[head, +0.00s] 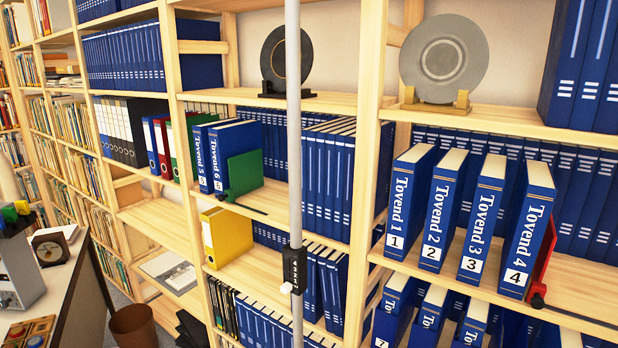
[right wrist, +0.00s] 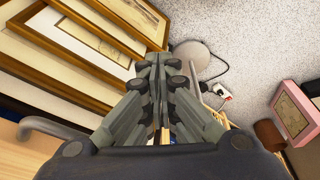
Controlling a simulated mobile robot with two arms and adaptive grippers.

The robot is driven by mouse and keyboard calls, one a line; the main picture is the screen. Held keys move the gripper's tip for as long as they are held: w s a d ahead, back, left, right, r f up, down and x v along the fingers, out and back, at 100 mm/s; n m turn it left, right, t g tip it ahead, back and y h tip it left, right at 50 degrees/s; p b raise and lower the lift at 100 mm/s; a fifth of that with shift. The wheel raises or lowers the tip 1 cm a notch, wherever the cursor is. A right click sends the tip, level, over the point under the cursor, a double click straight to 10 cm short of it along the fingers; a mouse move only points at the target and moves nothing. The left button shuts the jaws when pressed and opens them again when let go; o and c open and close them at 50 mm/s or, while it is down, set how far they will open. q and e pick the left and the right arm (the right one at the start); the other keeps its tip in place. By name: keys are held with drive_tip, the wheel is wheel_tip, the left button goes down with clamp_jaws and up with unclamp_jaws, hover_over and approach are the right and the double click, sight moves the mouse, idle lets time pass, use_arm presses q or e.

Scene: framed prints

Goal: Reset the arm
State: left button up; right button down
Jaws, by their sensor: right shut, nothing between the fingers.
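My right gripper (right wrist: 160,85) shows in the right wrist view, with its grey fingers together and nothing between them. It points down toward the carpeted floor, beside several framed prints. Neither gripper shows in the head view, and my left gripper is in no view. The head view shows wooden shelves with blue Tovend volumes: Tovend 1 (head: 408,205), Tovend 2 (head: 442,212), Tovend 3 (head: 484,222) and Tovend 4 (head: 528,235) stand in a row at the right, with a red bookend (head: 542,262) beside the last one.
Framed prints (right wrist: 95,45) lean close at the left of my right gripper. A pink framed item (right wrist: 292,112) and a power strip (right wrist: 222,92) are at the right. In the head view a grey pole (head: 294,130) crosses before the shelves. A bin (head: 133,325) stands by a desk.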

drive_tip(key=s+d+f+g, duration=0.1)
drive_tip(key=s+f, duration=0.3)
drive_tip(key=f, duration=0.4)
drive_tip(key=s+f, duration=0.4)
drive_tip(key=f, duration=0.4)
drive_tip(key=s+d+f, duration=0.2)
drive_tip(key=s+f, duration=0.6)
drive_tip(key=s, duration=0.3)
drive_tip(key=shift+s+d+f+g, duration=0.15)
drive_tip(key=shift+s+f+g, duration=0.1)
drive_tip(key=shift+f+g, duration=0.15)
drive_tip(key=shift+s, duration=0.1)
